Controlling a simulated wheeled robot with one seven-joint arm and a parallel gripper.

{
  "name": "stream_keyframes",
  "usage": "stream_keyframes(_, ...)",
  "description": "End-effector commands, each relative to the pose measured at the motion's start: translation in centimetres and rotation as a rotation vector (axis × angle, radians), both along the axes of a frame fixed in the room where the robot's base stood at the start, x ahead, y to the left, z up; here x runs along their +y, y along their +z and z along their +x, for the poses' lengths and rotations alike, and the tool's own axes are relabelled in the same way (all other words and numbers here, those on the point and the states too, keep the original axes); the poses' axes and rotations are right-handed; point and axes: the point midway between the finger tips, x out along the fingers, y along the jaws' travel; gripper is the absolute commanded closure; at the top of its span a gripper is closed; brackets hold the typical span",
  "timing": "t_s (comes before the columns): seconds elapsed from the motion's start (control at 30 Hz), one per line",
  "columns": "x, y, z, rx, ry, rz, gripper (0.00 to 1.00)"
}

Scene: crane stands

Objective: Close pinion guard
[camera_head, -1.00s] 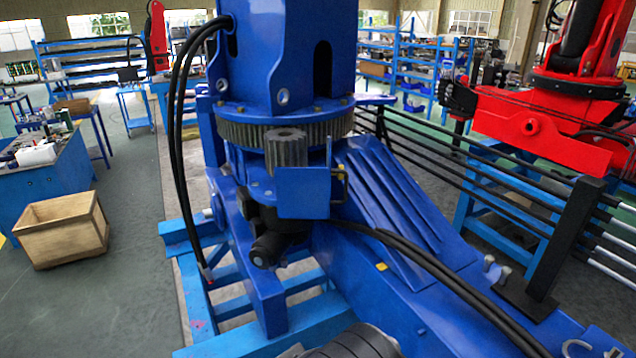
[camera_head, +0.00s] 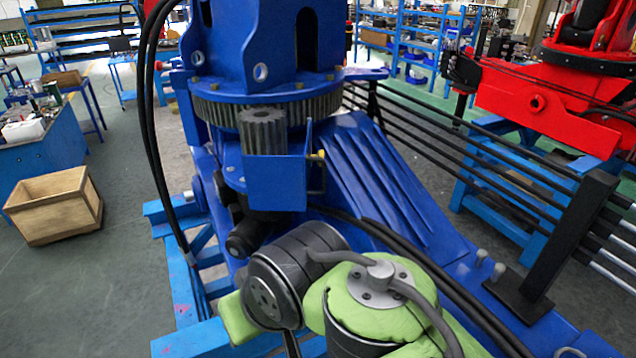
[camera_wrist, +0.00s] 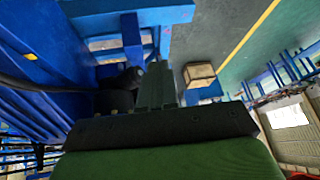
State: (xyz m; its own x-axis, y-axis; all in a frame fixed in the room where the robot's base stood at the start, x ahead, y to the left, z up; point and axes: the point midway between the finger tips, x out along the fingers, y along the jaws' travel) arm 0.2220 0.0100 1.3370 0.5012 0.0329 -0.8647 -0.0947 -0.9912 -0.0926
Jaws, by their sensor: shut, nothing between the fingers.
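The pinion guard is a blue plate (camera_head: 275,183) standing in front of the lower part of the grey toothed pinion (camera_head: 263,131). The pinion's upper part shows above the plate. A thin handle with a yellow end (camera_head: 318,156) is at the guard's right edge. The large ring gear (camera_head: 320,105) is behind the pinion. My gripper (camera_wrist: 157,68) shows in the wrist view with its fingers together and nothing between them. In the head view only my grey and green arm links show, below the guard. I cannot make out the guard in the wrist view.
Black hoses (camera_head: 385,247) run below the guard and down to the right. A ribbed blue slope (camera_head: 380,190) lies to its right. A wooden crate (camera_head: 55,205) stands on the floor at left, also in the wrist view (camera_wrist: 199,75). Black rails (camera_head: 450,135) extend at right.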

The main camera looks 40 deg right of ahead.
Motion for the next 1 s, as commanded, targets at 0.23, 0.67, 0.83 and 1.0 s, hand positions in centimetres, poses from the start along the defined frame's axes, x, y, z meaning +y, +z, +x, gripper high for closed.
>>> stream_keyframes(0.23,-2.6,4.7,5.0,-0.033,-0.122,0.100,1.00)
stream_keyframes(0.67,-21.4,12.1,6.8,-0.093,-0.443,0.317,1.00)
stream_keyframes(0.83,-23.4,12.0,5.4,-0.092,-0.470,0.336,1.00)
stream_keyframes(1.0,-23.0,10.3,6.7,-0.092,-0.467,0.340,1.00)
